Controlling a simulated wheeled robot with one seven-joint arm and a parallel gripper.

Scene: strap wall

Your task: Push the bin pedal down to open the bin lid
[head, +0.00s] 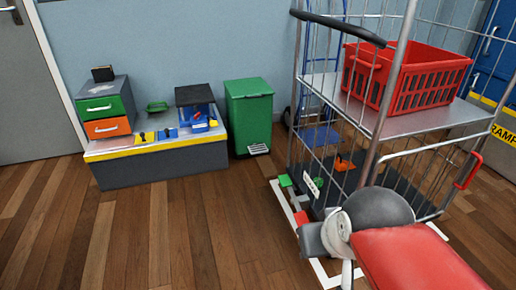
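The green bin (249,120) stands upright on the floor against the blue wall, just right of the low grey bench. Its green lid (248,87) is closed. The grey ribbed pedal (259,149) sticks out at the foot of the bin's front, near the floor, and nothing touches it. Red and grey links of my arm show at the lower right, well apart from the bin. I cannot make out my gripper's fingers in this view.
A wire cage trolley (428,119) with a red basket (405,80) stands right of the bin, partly behind my arm. The grey bench (160,168) with drawers and a blue box stands left of the bin. The wooden floor (190,225) in front is clear.

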